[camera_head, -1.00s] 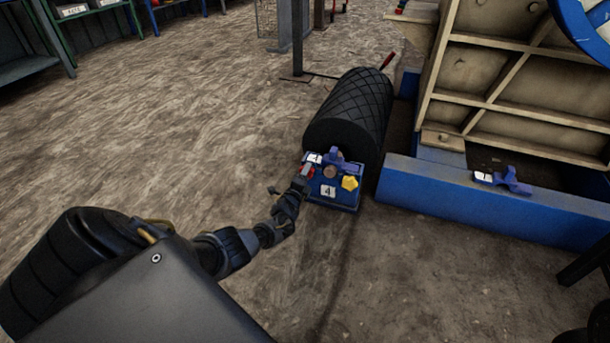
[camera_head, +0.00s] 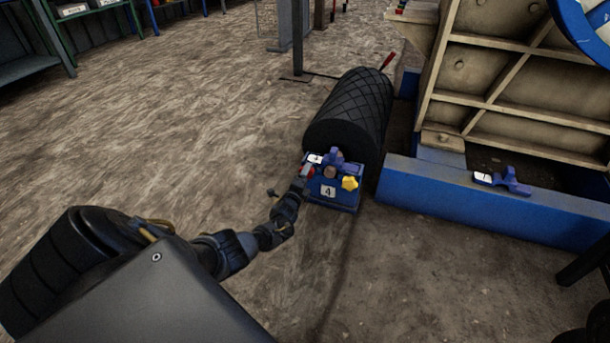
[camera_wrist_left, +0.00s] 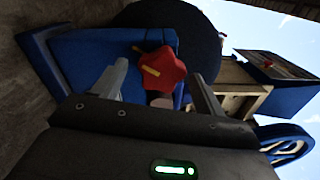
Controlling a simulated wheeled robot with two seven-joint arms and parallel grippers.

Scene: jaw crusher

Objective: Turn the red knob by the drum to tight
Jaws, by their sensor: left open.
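The red knob (camera_wrist_left: 160,70) sits on the blue box (camera_head: 333,201) at the near end of the black drum (camera_head: 350,112). It is star-shaped with a yellow mark in the left wrist view. In the head view only a bit of the red knob (camera_head: 309,171) shows beside my left gripper (camera_head: 303,177). In the left wrist view my left gripper (camera_wrist_left: 160,85) is open, its fingers apart on either side of the knob; whether they touch it I cannot tell. My right gripper is in neither view.
The blue box also carries a yellow knob (camera_head: 349,183), a blue handle (camera_head: 336,158) and a label reading 4. A blue beam (camera_head: 480,205) with another blue handle (camera_head: 510,182) lies to the right, below the beige crusher frame (camera_head: 520,90). The floor to the left is clear.

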